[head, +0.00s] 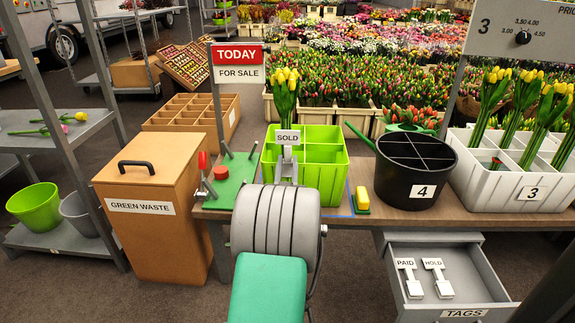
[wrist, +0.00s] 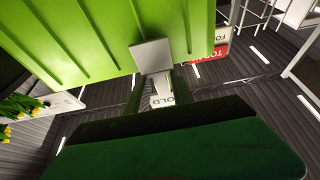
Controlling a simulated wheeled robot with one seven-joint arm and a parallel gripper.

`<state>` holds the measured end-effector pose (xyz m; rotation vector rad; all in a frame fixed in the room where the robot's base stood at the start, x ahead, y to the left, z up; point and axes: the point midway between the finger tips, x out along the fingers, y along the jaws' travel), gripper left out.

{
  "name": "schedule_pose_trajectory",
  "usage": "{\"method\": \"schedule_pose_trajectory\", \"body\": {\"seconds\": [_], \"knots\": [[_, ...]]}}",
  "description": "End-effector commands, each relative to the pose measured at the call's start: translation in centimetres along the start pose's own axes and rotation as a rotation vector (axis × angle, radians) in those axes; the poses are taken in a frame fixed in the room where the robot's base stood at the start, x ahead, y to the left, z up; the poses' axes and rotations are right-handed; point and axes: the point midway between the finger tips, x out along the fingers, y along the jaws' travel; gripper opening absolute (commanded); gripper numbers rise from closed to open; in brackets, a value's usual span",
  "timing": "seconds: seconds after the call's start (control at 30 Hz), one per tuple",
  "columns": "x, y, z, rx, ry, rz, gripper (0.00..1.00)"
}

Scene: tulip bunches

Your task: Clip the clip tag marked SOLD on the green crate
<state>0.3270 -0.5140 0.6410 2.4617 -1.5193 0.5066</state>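The lime-green crate (head: 328,182) stands on the bench, with yellow tulips (head: 285,90) upright in its back-left compartment. The white SOLD tag (head: 287,137) stands upright at the crate's front, left of its middle. My gripper (head: 286,168) is shut on the tag's stem, just in front of the crate wall. In the wrist view, the tag (wrist: 163,101) shows between my fingers (wrist: 158,92), partly covered. Its grey plate (wrist: 152,54) overlaps the green crate wall (wrist: 70,35). I cannot tell whether the clip straddles the rim or only stands before it.
A black bucket (head: 420,192) marked 4 and a yellow-and-green block (head: 362,198) are right of the crate. An open drawer (head: 470,275) holds PAID (head: 408,277) and HOLD (head: 438,277) tags. A green board with a red-knobbed lever (head: 235,168) and the green waste bin (head: 150,215) are left.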

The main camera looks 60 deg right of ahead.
Motion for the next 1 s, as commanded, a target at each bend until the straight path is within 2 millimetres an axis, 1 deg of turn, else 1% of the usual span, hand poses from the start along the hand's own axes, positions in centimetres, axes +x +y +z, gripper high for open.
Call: {"method": "schedule_pose_trajectory", "body": {"seconds": [0.03, 0.17, 0.2, 0.43, 0.53, 0.67, 0.9, 1.0], "knots": [[0.0, 0.0, 0.0, 0.000, 0.000, 0.000, 0.33], [0.0, 0.0, 0.0, 0.000, 0.000, 0.000, 0.44], [0.0, 0.0, 0.0, 0.000, 0.000, 0.000, 0.45], [-0.1, 0.0, 0.0, 0.000, -0.001, 0.000, 0.45], [-0.6, 0.0, 0.0, -0.001, 0.000, 0.000, 0.45], [-2.2, -0.1, 0.0, -0.001, 0.001, -0.001, 0.45], [-6.6, -0.1, -0.1, 0.000, -0.002, 0.000, 0.45], [-7.6, 0.0, 0.0, -0.001, -0.001, 0.000, 0.45]]}}
